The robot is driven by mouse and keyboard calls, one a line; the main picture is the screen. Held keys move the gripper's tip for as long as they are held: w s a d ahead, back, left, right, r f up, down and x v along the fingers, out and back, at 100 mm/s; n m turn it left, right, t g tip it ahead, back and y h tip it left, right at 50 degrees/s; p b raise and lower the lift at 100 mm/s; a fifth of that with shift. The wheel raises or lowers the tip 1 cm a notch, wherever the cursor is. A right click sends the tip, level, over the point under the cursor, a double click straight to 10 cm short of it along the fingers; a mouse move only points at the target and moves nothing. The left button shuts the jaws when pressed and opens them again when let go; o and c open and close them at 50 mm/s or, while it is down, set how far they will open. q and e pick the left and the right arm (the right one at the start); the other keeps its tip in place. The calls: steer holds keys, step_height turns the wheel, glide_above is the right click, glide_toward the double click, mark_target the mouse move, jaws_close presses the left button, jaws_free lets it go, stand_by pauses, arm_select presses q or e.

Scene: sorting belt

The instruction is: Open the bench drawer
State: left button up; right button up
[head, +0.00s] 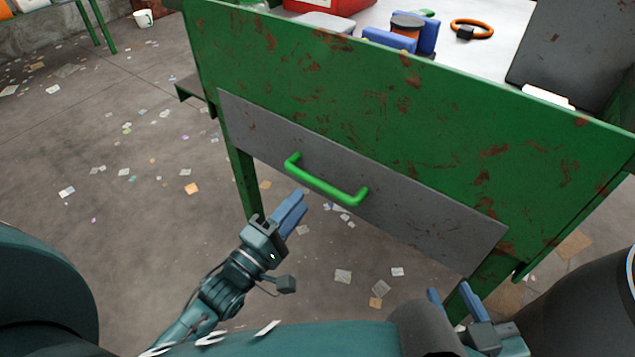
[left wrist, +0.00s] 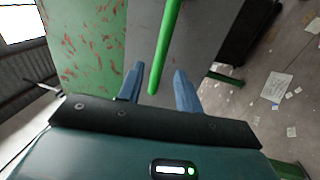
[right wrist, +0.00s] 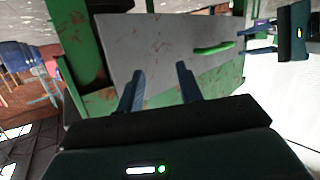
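The bench drawer (head: 420,220) has a grey, rust-flecked front set in the green bench and looks closed. Its bright green bar handle (head: 325,187) is on the left half of the front. In the left wrist view the handle (left wrist: 166,50) reaches down between the finger tips. My left gripper (head: 296,203) is open, just below and left of the handle, with blue fingers; I cannot tell whether they touch it. My right gripper (head: 450,296) is open and empty near the drawer's lower right corner. In the right wrist view the drawer front (right wrist: 165,50) lies beyond its fingers.
The green bench (head: 300,60) carries a red box (head: 330,5), blue blocks around an orange-and-black item (head: 407,27), an orange ring (head: 472,29) and a dark panel (head: 575,50). Paper scraps litter the floor. A white mug (head: 143,18) stands far left. Floor left of the bench is open.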

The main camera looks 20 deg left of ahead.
mark_target(316, 179)
arm_select(q)
steer(key=b+x, duration=0.1)
steer(key=x, duration=0.6)
steer(key=shift+w, duration=0.15)
steer(key=shift+c, duration=0.4)
jaws_close()
